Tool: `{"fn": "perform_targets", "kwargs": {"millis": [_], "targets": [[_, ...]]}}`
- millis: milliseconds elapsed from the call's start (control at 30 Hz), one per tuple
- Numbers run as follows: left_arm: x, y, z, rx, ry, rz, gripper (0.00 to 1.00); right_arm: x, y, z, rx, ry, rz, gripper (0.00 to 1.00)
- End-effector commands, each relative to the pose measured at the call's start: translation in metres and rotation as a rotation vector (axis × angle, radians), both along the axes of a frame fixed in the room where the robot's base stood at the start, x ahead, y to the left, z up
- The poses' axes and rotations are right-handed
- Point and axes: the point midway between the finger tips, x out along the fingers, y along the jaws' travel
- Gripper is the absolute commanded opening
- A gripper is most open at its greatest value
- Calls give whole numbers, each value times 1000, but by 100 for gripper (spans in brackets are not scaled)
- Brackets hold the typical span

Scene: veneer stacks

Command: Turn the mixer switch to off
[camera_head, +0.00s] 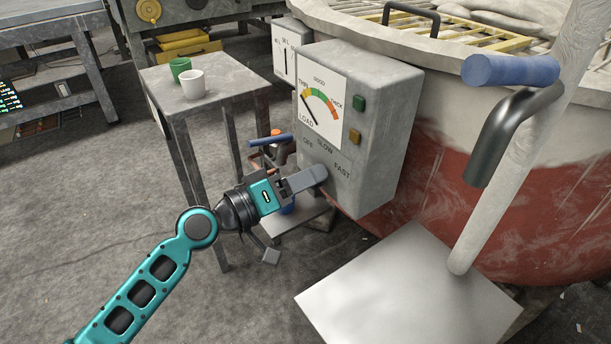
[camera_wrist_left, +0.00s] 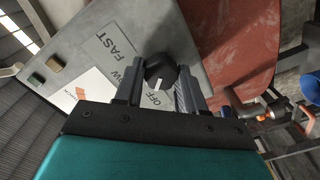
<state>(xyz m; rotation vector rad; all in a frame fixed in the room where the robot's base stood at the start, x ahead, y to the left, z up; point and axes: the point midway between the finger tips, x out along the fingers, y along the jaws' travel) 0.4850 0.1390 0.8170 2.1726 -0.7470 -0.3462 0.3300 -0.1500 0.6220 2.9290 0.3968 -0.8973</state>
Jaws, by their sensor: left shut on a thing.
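The mixer switch is a round black knob (camera_wrist_left: 160,70) with a white mark, on the sloping front of a grey control box (camera_head: 378,120). In the left wrist view the mark points toward the OFF label (camera_wrist_left: 158,98). SLOW, partly covered, and FAST (camera_wrist_left: 122,47) lie further round to the left. My left gripper (camera_head: 317,176) is shut on the knob, one finger on each side, as the left wrist view (camera_wrist_left: 160,92) shows. In the head view the fingers hide the knob, below the OFF, SLOW and FAST lettering. My right gripper is not in view.
The box carries a load dial (camera_head: 321,103), a green button (camera_head: 359,103) and an amber button (camera_head: 355,136). Left is a grey table (camera_head: 235,77) with a green cup (camera_head: 180,67) and a white cup (camera_head: 192,84). Right are a pale pole (camera_head: 500,170) and a large red-and-white tub (camera_head: 425,165).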

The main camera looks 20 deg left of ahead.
Motion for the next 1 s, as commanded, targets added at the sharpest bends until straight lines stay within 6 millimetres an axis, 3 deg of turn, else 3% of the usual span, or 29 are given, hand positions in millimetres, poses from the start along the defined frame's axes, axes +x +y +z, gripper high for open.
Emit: {"fn": "perform_targets", "kwargs": {"millis": [600, 633, 867, 1000], "targets": [[0, 0, -1, -38, 31, -2, 9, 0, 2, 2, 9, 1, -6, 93], [0, 0, -1, -38, 31, -2, 41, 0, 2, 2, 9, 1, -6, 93], [0, 0, -1, -37, 29, -1, 63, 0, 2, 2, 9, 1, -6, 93], [0, 0, 0, -36, 29, -1, 65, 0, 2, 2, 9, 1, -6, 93]]}}
